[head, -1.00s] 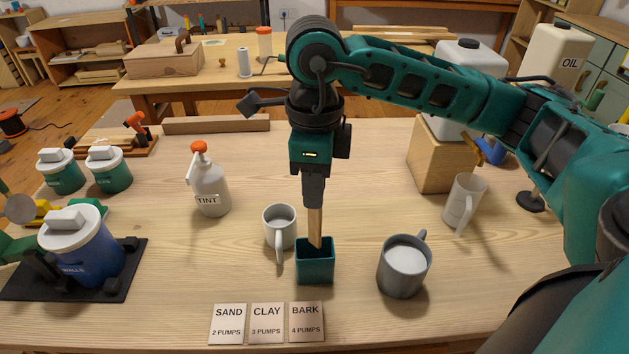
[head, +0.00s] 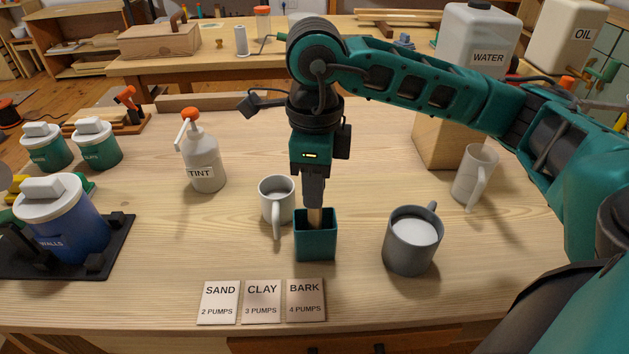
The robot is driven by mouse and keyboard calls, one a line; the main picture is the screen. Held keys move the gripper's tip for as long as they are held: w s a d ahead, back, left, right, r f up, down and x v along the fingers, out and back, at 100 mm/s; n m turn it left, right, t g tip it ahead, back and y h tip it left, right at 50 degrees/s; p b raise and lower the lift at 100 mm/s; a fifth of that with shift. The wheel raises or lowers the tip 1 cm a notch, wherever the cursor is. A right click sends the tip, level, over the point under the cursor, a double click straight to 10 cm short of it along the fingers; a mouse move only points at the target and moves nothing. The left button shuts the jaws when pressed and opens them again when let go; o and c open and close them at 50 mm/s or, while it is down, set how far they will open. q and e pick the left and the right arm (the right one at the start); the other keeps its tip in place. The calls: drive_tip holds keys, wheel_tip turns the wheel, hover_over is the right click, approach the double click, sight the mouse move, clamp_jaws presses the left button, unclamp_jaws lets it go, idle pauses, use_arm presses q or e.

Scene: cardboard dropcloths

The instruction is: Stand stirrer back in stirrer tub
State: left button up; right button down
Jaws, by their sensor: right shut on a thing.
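The stirrer (head: 314,218) is a flat wooden stick, upright, with its lower part inside the stirrer tub and hidden by the tub's walls. The stirrer tub (head: 316,243) is a small square teal container on the table in the middle of the head view. My right gripper (head: 314,203) points straight down and is shut on the stirrer's upper part, its fingertips just above or at the tub's rim. I cannot tell whether the stirrer touches the tub's floor. My left gripper is not clearly in view.
A light grey mug (head: 277,202) stands close left of the tub, and a dark grey mug (head: 412,242) with pale contents stands to the right. Label cards (head: 262,302) lie in front. A TINT bottle (head: 204,160) and a blue WALLS pot (head: 62,225) stand left.

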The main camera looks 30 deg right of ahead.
drive_tip(key=c, duration=1.2)
unclamp_jaws()
drive_tip(key=shift+c, duration=0.2)
drive_tip(key=o, duration=0.4)
drive_tip(key=shift+c, duration=0.2)
drive_tip(key=shift+o, duration=0.5)
